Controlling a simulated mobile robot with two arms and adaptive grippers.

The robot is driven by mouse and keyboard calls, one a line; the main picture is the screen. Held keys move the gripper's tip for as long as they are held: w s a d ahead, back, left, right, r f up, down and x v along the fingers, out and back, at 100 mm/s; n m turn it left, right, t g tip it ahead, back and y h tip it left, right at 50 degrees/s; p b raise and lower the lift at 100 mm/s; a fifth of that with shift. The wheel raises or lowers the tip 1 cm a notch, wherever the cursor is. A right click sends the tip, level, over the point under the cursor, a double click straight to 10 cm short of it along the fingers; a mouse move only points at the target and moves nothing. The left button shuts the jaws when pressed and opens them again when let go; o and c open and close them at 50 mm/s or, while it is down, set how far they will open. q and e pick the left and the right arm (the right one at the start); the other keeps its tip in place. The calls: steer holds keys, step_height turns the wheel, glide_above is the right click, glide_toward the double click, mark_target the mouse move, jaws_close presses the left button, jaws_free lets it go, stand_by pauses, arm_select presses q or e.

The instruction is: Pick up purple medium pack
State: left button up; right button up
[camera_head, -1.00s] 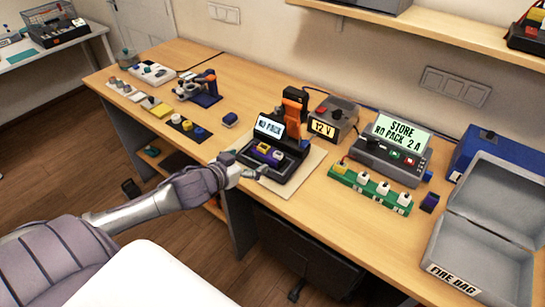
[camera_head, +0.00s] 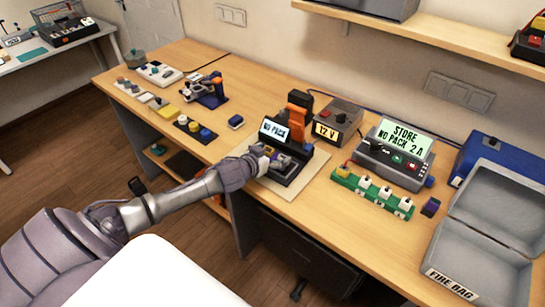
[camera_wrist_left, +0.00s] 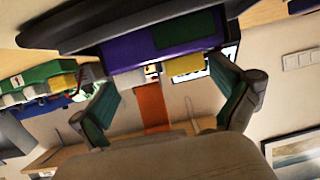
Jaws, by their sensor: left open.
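In the left wrist view, a purple block (camera_wrist_left: 124,55) with a green patch and a yellow tab (camera_wrist_left: 184,66) spans the top, beyond the fingers. My left gripper (camera_head: 268,160) is at the front left of the cradle and partly hides the pack. Its teal-padded fingers (camera_wrist_left: 164,75) are spread apart with nothing held between them. My right gripper is not in view.
An orange lever (camera_head: 300,112) rises behind the cradle, beside the 12 V box (camera_head: 337,120). Bare bench lies behind the cradle's left side.

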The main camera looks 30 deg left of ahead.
arm_select(q)
steer(key=c, duration=1.2)
steer(key=shift+r, duration=0.1)
steer(key=shift+c, duration=0.4)
steer(key=shift+r, duration=0.1)
